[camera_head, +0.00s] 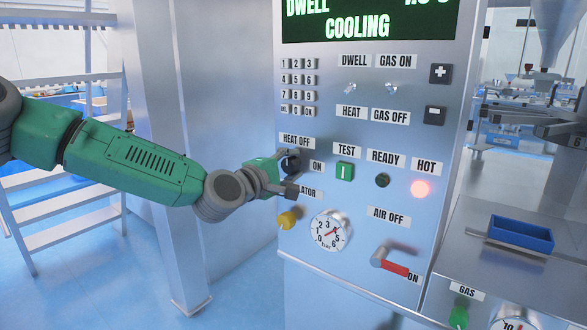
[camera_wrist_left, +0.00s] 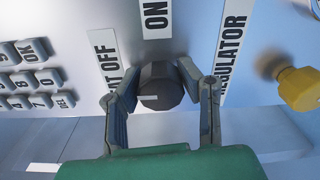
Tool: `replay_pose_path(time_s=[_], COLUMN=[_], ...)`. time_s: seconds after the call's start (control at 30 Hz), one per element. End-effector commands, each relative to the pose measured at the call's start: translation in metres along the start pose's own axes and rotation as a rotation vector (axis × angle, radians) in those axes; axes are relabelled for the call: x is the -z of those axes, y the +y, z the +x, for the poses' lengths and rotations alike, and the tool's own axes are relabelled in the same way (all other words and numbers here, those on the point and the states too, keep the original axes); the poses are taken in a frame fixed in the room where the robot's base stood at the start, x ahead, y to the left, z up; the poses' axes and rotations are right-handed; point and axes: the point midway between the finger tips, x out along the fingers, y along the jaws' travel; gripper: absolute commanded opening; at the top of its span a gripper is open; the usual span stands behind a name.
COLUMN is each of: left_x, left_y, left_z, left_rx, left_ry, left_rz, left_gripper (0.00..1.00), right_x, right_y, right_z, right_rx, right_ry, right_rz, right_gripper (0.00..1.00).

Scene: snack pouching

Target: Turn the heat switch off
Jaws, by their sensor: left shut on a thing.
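The heat switch is a dark round knob (camera_wrist_left: 161,88) on the metal panel, with a white mark that points to the left, toward the HEAT OFF label (camera_wrist_left: 104,65), in the left wrist view. The ON label (camera_wrist_left: 156,18) is above the knob there. My left gripper (camera_head: 292,175) is at the panel in the head view, below the HEAT OFF label (camera_head: 297,140). In the left wrist view its two fingers (camera_wrist_left: 160,92) sit on either side of the knob and are shut on it. In the head view the gripper partly hides the knob. My right gripper is not in view.
A yellow knob (camera_head: 289,219), a dial (camera_head: 330,230) and a red-handled lever (camera_head: 391,262) are lower on the panel. The green TEST button (camera_head: 345,171) and lit HOT lamp (camera_head: 420,188) are to the right. The display (camera_head: 360,22) reads COOLING. A blue tray (camera_head: 520,235) stands farther right.

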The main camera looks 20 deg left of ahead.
Motion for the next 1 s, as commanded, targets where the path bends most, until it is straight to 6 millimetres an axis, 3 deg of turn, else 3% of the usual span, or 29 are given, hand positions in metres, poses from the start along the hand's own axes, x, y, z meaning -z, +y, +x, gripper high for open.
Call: replay_pose_path(time_s=[0.47,0.5,0.53,0.87,1.0], left_x=[0.003,0.003,0.003,0.001,0.001], left_y=[-0.006,-0.006,-0.006,-0.002,-0.001], left_z=[-0.001,-0.001,-0.001,-0.002,-0.014], left_rx=[0.011,0.011,0.011,0.004,0.004], left_ry=[0.004,0.004,0.004,0.001,0.001], left_rz=[-0.015,-0.015,-0.015,-0.012,-0.011], left_gripper=[0.03,0.46,0.55,0.55,0.55], right_x=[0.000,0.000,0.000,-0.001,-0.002], right_y=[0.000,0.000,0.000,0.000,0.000], right_z=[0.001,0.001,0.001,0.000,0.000], right_rx=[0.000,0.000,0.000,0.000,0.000], right_ry=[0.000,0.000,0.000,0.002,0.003], right_rz=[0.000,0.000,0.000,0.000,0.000], right_gripper=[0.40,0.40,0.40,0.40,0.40])
